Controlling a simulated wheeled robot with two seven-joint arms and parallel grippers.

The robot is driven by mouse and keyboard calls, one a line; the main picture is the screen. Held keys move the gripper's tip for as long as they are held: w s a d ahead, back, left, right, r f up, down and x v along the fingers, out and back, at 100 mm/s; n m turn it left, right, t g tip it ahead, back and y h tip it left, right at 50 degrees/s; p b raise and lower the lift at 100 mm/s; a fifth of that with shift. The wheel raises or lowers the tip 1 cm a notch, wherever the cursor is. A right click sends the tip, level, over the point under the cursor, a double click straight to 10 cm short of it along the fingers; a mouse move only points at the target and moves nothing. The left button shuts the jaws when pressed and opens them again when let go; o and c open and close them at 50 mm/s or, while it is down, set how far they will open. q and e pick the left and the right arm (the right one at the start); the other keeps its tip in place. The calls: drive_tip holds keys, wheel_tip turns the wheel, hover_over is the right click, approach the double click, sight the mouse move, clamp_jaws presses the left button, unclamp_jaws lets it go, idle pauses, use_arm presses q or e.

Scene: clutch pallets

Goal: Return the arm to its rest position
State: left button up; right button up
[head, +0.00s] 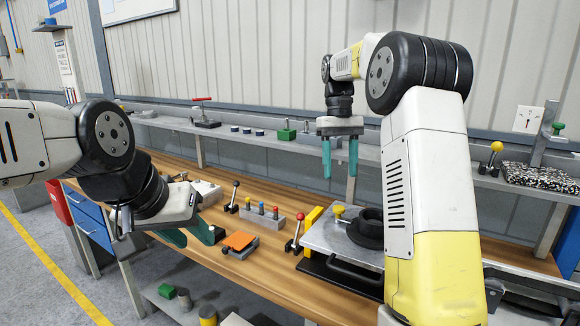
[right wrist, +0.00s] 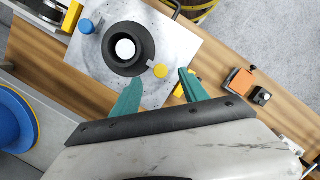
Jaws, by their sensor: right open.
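My right gripper (head: 340,170) hangs with its two teal fingers pointing down and apart, empty, above the back of the workbench. In the right wrist view, its open fingers (right wrist: 160,82) appear below a black ring-shaped part (right wrist: 124,48) on a grey metal plate (right wrist: 83,67). Nothing is between the fingers. My left gripper (head: 188,236) is low at the left over the bench's front edge. Its teal fingers look apart, with nothing seen between them. My right arm's upper links hide part of the bench at the right.
On the wooden bench (head: 268,271) are an orange-topped block (head: 240,240), a grey block with coloured pegs (head: 262,215), a red-knobbed lever (head: 297,236) and the plate (head: 325,240). A grey shelf (head: 235,132) with small items runs behind.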

drive_tip(key=s+r+t+y, duration=0.25)
drive_tip(key=s+t, duration=0.25)
drive_tip(key=s, duration=0.8)
drive_tip(key=s+a+f+t, duration=0.1)
drive_tip(key=s+f+t, duration=0.1)
drive_tip(key=s, duration=0.4)
drive_tip(key=s+a+f+m+t, duration=0.1)
drive_tip(key=s+f+t, duration=0.1)
drive_tip(key=s, duration=0.4)
drive_tip(key=shift+a+f, duration=0.3)
drive_tip(key=shift+f, duration=0.1)
